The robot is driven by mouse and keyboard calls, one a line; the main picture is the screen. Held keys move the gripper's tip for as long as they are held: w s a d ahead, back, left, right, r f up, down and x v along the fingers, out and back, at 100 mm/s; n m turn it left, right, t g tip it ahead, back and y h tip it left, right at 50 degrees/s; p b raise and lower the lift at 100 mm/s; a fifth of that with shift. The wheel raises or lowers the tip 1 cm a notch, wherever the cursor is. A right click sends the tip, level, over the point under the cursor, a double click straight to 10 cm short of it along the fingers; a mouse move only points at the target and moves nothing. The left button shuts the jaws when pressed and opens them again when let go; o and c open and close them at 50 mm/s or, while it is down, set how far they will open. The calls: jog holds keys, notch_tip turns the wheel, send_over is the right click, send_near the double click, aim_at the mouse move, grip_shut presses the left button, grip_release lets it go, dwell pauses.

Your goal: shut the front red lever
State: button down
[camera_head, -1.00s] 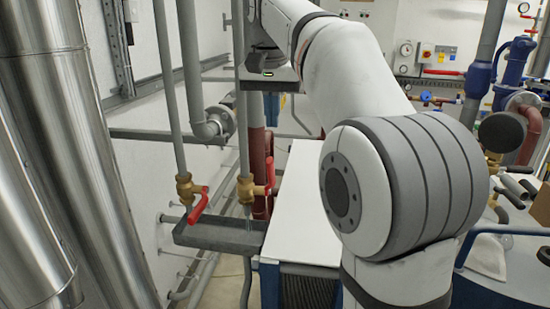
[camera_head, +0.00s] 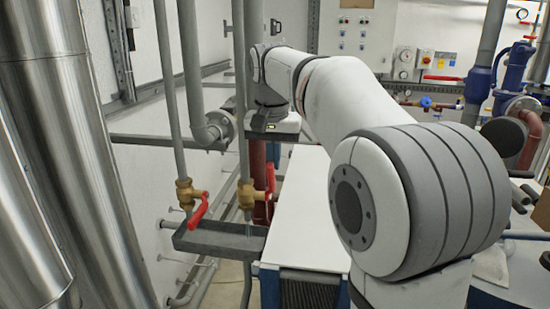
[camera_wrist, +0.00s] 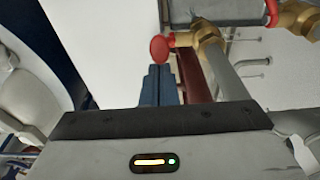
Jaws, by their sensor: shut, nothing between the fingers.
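In the head view two brass valves with red levers sit on vertical grey pipes. The left red lever (camera_head: 199,209) slants down from its valve. The right red lever (camera_head: 270,178) stands nearly upright beside its pipe. In the wrist view the closer red lever (camera_wrist: 160,48) is seen nearly end-on, with its brass valve (camera_wrist: 207,32) to the right. The other red lever (camera_wrist: 272,12) is at the top right. My gripper (camera_wrist: 160,68) is shut and empty, its blue fingertips close to the closer lever; contact cannot be told. The fingers are not clear in the head view.
A grey drip tray (camera_head: 215,241) lies below the valves. A dark red pipe (camera_wrist: 194,75) runs close beside my fingers. A white-topped cabinet (camera_head: 307,210) stands right of the valves. Large shiny ducts (camera_head: 75,150) fill the left side.

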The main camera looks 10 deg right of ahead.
jog(key=shift+s+f+b, duration=0.1)
jog(key=shift+f+b, duration=0.05)
jog(key=shift+b, duration=0.25)
jog(key=shift+s+a+t+b, duration=0.1)
jog(key=shift+s+t+b, duration=0.1)
jog(key=shift+t+b, duration=0.15)
